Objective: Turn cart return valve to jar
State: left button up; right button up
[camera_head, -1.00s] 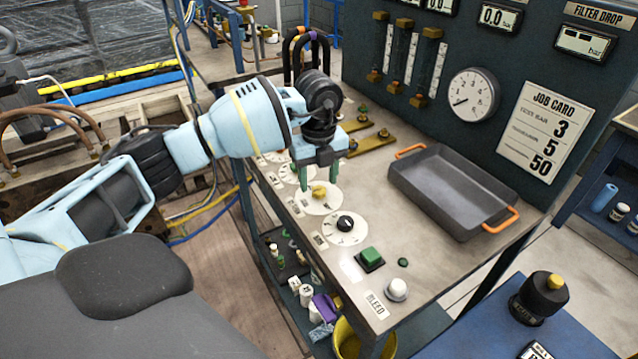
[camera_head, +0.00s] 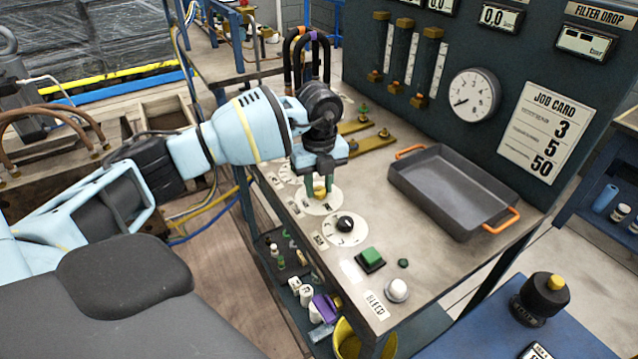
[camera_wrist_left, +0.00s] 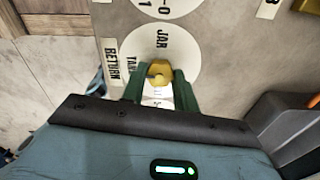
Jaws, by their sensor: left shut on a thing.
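The return valve is a yellow knob (camera_wrist_left: 158,72) on a round white dial (camera_wrist_left: 187,44) in the left wrist view. The dial's printed words JAR, TANK and RETURN show there. My left gripper (camera_wrist_left: 160,88) has its green fingers on both sides of the knob and is shut on it. In the head view the gripper (camera_head: 319,188) points down over the same yellow knob (camera_head: 320,191), which the fingers partly hide. Which mark the knob points to is not clear. My right gripper is not in view.
A black knob (camera_head: 345,223), green button (camera_head: 371,258) and white button (camera_head: 397,289) lie nearer on the cart top. A grey tray with orange handles (camera_head: 452,190) stands to the right. Brass valve levers (camera_head: 372,142) and the upright gauge panel (camera_head: 545,60) are behind.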

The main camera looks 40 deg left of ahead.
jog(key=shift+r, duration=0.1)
pick_arm(q)
jog(key=m+p, duration=0.1)
jog(key=m, duration=0.3)
jog(key=shift+r+m+p, duration=0.15)
jog(key=shift+m+p, duration=0.15)
jog(key=shift+p, duration=0.05)
jog(key=m, duration=0.3)
jog(key=shift+m+p, duration=0.4)
jog(key=m, duration=0.4)
jog(key=shift+d, duration=0.1)
jog(key=shift+m, duration=2.7)
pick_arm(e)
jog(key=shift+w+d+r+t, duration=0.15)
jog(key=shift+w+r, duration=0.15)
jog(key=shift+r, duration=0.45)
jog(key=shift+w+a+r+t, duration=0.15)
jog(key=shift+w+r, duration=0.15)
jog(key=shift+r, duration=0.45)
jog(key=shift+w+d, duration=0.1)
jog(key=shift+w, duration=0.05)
pick_arm(q)
jog(key=o, duration=1)
jog(key=shift+c, duration=0.2)
